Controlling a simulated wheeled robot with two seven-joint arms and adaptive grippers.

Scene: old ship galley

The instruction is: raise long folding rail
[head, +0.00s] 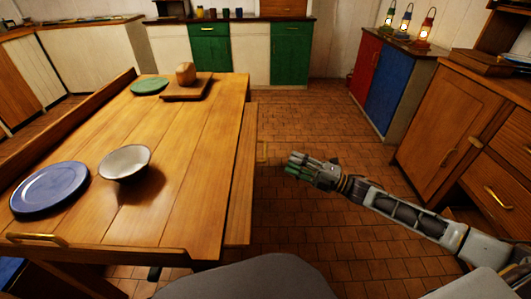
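A long wooden rail (243,180) runs along the right side of the wooden table (185,120). It lies folded outward and down, below the level of the tabletop. My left gripper is not in view.
Another long rail (75,110) stands raised along the table's left side. On the table are a blue plate (48,188), a white bowl (125,163), a green plate (149,85) and a board (186,92) with bread. Cabinets with lanterns stand at right; the tiled floor between is clear.

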